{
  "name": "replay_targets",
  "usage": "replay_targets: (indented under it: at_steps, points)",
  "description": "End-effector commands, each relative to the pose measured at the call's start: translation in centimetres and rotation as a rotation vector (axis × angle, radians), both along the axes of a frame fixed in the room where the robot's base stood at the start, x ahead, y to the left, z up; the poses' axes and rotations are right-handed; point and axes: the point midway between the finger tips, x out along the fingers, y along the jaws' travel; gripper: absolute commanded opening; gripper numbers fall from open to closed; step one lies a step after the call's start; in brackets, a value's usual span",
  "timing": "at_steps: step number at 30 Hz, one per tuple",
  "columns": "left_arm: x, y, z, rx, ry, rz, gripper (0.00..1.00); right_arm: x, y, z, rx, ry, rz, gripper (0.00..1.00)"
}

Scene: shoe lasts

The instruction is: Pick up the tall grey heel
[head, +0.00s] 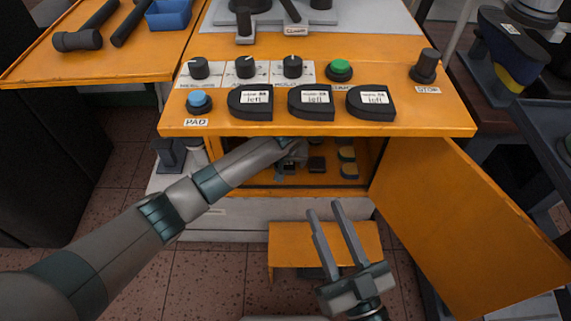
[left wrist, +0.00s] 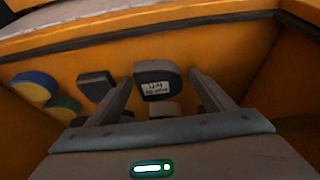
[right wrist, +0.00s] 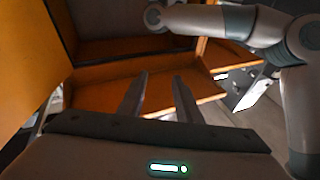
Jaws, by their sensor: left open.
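A dark grey heel block with a white label (left wrist: 154,82) stands inside the orange cabinet, in the left wrist view. It looks like the tall grey heel, but I cannot read its label. My left gripper (left wrist: 159,78) is open, with one finger on either side of the block in that view. I cannot tell whether the fingers touch it. In the head view my left gripper (head: 290,158) reaches into the cabinet and hides part of what is there. My right gripper (head: 324,208) is open and empty in front of the cabinet.
Beside the labelled block are a black block (left wrist: 97,86), a blue and yellow block (left wrist: 36,84) and a green one (left wrist: 63,107). A pale piece (left wrist: 164,109) lies nearer. The orange door (head: 470,225) hangs open at right. Three labelled black blocks (head: 311,103) sit on top.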

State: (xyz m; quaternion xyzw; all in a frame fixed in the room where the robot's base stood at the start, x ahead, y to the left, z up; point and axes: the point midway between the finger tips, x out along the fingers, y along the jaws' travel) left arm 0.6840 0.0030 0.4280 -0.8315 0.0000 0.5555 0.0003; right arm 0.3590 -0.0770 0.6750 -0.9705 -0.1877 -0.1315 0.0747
Motion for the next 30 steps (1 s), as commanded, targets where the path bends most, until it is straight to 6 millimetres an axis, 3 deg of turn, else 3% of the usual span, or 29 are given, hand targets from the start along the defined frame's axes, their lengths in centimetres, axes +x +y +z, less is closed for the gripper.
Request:
replay_targets:
  at_steps: [5, 11, 24, 30]
  points:
    - [0.0, 0.0, 0.0, 0.000, 0.000, 0.000, 0.75, 0.0, 0.0, 0.0, 0.000, 0.000, 0.000, 0.31]
    - [0.0, 0.0, 0.0, 0.000, 0.000, 0.000, 0.30, 0.0, 0.0, 0.0, 0.001, 0.000, 0.000, 0.31]
    - [0.0, 0.0, 0.3, -0.001, -0.001, 0.000, 0.29, 0.1, 0.0, -0.1, -0.002, 0.011, 0.002, 0.31]
    - [0.0, -0.1, 1.3, -0.002, 0.000, -0.001, 0.29, 0.7, -0.2, -1.6, -0.032, 0.090, -0.001, 0.31]
